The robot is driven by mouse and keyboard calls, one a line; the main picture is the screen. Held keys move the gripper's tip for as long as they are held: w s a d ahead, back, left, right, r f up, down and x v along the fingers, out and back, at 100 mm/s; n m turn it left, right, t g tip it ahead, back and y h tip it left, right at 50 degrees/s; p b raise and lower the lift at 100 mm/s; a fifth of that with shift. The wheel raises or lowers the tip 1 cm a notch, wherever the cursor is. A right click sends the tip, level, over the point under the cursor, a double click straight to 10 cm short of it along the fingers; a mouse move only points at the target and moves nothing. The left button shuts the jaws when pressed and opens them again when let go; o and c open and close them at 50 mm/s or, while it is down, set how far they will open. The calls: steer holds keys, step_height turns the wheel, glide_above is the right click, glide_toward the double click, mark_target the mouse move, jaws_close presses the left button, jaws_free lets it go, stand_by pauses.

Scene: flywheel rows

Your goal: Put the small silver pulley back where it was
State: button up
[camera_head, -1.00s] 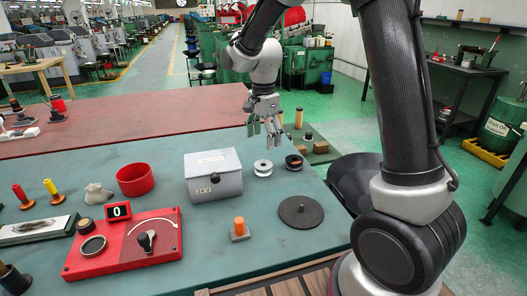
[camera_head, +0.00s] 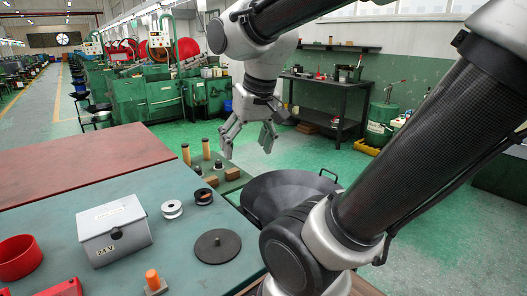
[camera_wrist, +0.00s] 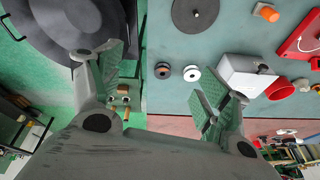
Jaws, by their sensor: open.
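The small silver pulley (camera_head: 172,209) lies flat on the green table top near its right edge, and also shows in the wrist view (camera_wrist: 192,73). Beside it, apart, is a dark pulley with an orange-brown middle (camera_head: 203,197). My gripper (camera_head: 248,146) is open and empty, raised to the right of both pulleys and beyond the table edge in the head view. In the wrist view its spread fingers (camera_wrist: 160,82) frame the two pulleys, with nothing between the pads.
A grey lidded box (camera_head: 114,236) stands left of the silver pulley, and a dark disc with a peg (camera_head: 217,246) lies nearer. An orange-topped block (camera_head: 153,281) and red bowl (camera_head: 17,258) are nearby. A large dark round pan (camera_head: 285,193) stands right.

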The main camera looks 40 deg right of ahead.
steer(key=s, duration=0.1)
steer(key=s+d+n, duration=0.1)
steer(key=s, duration=0.1)
steer(key=s+n, duration=0.1)
steer(key=shift+s+d+f+t, duration=0.15)
steer(key=shift+s+f+t, duration=0.15)
steer(key=shift+s+t, duration=0.1)
steer(key=shift+w, duration=0.1)
stand_by(0.8)
